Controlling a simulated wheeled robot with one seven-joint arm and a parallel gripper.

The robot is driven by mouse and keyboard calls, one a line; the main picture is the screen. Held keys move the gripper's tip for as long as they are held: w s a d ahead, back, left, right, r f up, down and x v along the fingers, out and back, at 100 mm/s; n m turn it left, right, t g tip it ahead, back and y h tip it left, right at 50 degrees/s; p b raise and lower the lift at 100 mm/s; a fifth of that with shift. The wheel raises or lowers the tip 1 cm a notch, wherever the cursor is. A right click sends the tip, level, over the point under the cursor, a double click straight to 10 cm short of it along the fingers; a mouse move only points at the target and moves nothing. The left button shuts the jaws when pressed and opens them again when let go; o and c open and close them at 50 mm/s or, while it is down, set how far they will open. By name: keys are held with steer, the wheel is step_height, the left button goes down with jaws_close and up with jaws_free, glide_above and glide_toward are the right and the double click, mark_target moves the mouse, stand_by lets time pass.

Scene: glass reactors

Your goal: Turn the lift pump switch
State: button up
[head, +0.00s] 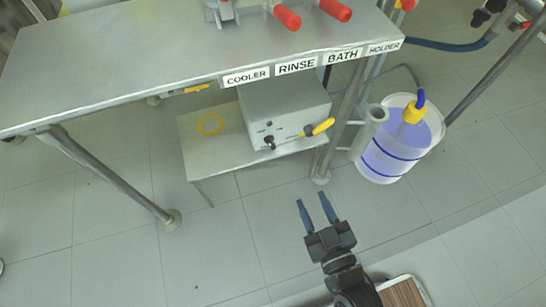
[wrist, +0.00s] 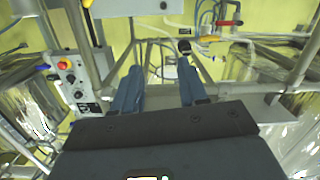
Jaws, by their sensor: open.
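A grey box (head: 285,108) stands on a low shelf under the bench in the head view. Its front carries a small dark round part (head: 269,125), a black knob-like switch (head: 269,142) and a yellow-handled lever (head: 319,127). The lettering on it is too small to read surely, so I cannot confirm it is the lift pump. My gripper (head: 313,200) is open and empty, below and to the right of the box in the picture, apart from it. In the wrist view my gripper (wrist: 161,68) shows two blue fingers spread apart, nothing between them.
The metal bench (head: 150,60) overhangs the shelf (head: 205,150), its legs on both sides. A container of blue liquid (head: 395,150) stands at the right, with a hose. The wrist view shows a grey control panel (wrist: 72,82) at left. Tiled floor is clear at lower left.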

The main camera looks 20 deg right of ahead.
steer(key=n+t+b, duration=0.1)
steer(key=n+b, duration=0.1)
steer(key=b, duration=0.6)
glide_toward(272, 147)
steer(key=w, duration=0.1)
steer(key=shift+w+a+r+b, duration=0.1)
steer(key=shift+w+b, duration=0.5)
steer(key=shift+w, duration=1.55)
steer(key=shift+w+r+b, duration=0.1)
steer(key=shift+w+b, duration=0.45)
steer(key=shift+w, duration=1.6)
steer(key=shift+c, duration=0.3)
steer(key=c, duration=0.7)
steer(key=shift+o, duration=0.2)
